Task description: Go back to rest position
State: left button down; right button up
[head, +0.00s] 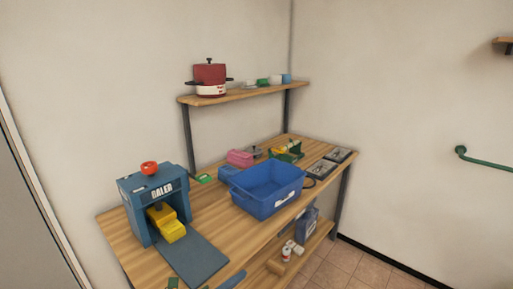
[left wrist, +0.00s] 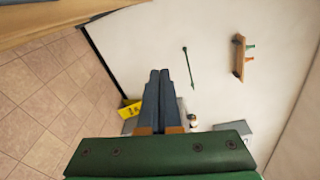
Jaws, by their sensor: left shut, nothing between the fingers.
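My left gripper (left wrist: 158,74) shows in the left wrist view. Its two blue-grey fingers are together and nothing is between them. Beyond the fingertips is a pale wall, with open air around the gripper. In the head view only small blue and dark green pieces show at the bottom edge, and I cannot tell whether they are parts of the gripper. My right gripper is in neither view.
A wooden workbench (head: 217,220) stands in the corner with a blue baler (head: 151,205), a blue bin (head: 267,187) and small items. A shelf (head: 246,94) above holds a red and white pot (head: 210,80). Tiled floor (head: 325,273) is clear at right. A green rail (head: 485,160) is on the wall.

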pick_arm(q)
jog(key=s+a+f+n+g+y, duration=0.1)
jog(key=s+a+f+n+y, duration=0.25)
jog(key=s+f+n, duration=0.35)
jog(key=s+a+f+n+g+y, duration=0.1)
jog(key=s+a+f+n+y, duration=0.25)
jog(key=f, duration=0.55)
jog(key=s+a+f+n+g+y, duration=0.1)
jog(key=s+a+f+n+y, duration=0.25)
jog(key=f+n, duration=0.45)
jog(key=s+a+f+n+g, duration=0.1)
jog(key=s+f+n+g, duration=0.1)
jog(key=s, duration=0.7)
jog(key=s+a+f+n+g+y, duration=0.1)
jog(key=s+f+n+g, duration=0.2)
jog(key=s, duration=0.6)
jog(key=s+a+f+n+g, duration=0.1)
jog(key=s+f+n+g, duration=0.2)
jog(key=s+f, duration=0.3)
jog(key=s, duration=0.4)
jog(key=shift+a+f+n+b, duration=0.15)
jog(key=shift+a+n+b, duration=0.05)
jog(key=shift+n+b, duration=0.2)
jog(key=c, duration=1.6)
grip_release()
jog(key=shift+y, duration=0.25)
